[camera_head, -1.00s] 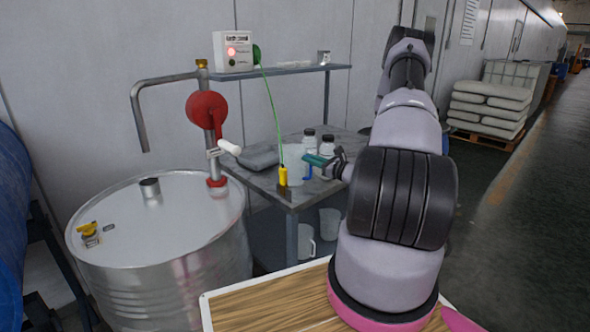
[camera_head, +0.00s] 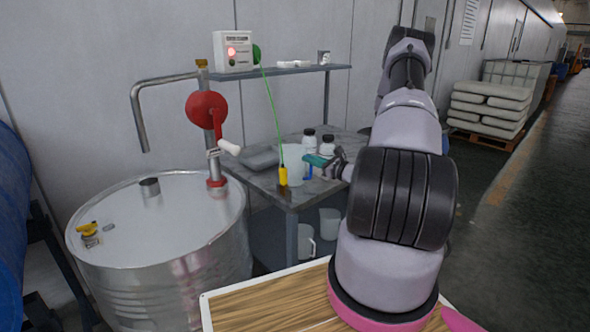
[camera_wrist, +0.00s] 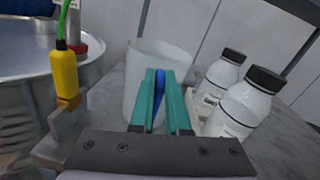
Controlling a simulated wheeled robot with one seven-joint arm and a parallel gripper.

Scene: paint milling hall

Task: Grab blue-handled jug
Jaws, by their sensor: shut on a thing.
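The blue-handled jug is a translucent white vessel (camera_head: 294,167) on the grey table, near its front corner. In the wrist view its pale body (camera_wrist: 155,56) stands just beyond my fingers. Its blue handle (camera_wrist: 159,88) shows between the two teal fingers. My gripper (camera_head: 314,161) is shut on the handle from the right side of the jug. In the wrist view my gripper (camera_wrist: 160,90) hides the lower part of the handle. The jug looks upright, and I cannot tell whether its base touches the table.
Two white bottles with dark caps (camera_wrist: 243,103) stand close to the right of the jug. A yellow clamp (camera_head: 283,176) on a green cable hangs at the table edge, left of it. A steel drum (camera_head: 160,235) with a red pump stands further left. A shelf (camera_head: 285,70) is above.

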